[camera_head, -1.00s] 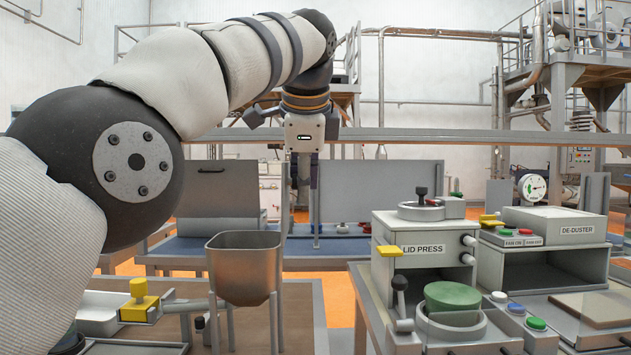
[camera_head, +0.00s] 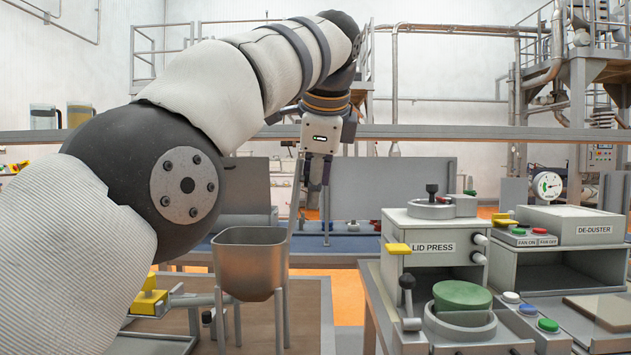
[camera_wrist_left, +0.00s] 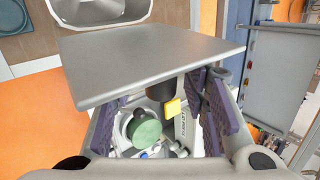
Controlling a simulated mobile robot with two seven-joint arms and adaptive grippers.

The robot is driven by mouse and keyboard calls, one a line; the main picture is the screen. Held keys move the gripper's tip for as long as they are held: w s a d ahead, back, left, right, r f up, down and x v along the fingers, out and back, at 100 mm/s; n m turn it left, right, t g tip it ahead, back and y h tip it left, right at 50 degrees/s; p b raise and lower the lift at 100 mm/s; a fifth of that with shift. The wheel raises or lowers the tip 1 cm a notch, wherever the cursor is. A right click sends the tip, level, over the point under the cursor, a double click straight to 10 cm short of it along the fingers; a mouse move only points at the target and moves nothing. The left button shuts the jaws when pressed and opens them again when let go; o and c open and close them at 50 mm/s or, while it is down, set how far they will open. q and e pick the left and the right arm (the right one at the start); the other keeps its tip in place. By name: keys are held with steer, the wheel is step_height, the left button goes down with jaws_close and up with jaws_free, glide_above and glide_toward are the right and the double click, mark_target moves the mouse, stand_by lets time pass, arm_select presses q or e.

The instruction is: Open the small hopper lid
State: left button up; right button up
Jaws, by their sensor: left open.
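The small hopper (camera_head: 250,255) is a grey metal funnel on legs, left of centre in the head view, with its top open. Its pale rim shows at the top of the left wrist view (camera_wrist_left: 100,22). My left gripper (camera_head: 313,195) hangs open behind and right of the hopper. In the left wrist view a flat grey plate (camera_wrist_left: 150,60), apparently the lid, is close by. A dark cylinder, apparently its handle (camera_wrist_left: 163,90), lies between the spread purple fingers (camera_wrist_left: 166,100). I cannot tell whether they touch it. My right gripper is not in view.
The lid press (camera_head: 430,250), with a green disc (camera_head: 462,295) and yellow lever, stands right of the hopper. The de-duster (camera_head: 565,225) is farther right. Large grey panels (camera_head: 390,190) stand behind. Orange floor shows between hopper and press.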

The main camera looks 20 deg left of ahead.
arm_select(q)
steer(key=shift+r, duration=0.1)
steer(key=shift+s+d+r, duration=0.25)
steer(key=shift+s+r, duration=0.2)
steer(key=shift+s, duration=0.05)
steer(key=s+d, duration=0.5)
steer(key=s, duration=0.5)
steer(key=shift+s, duration=0.25)
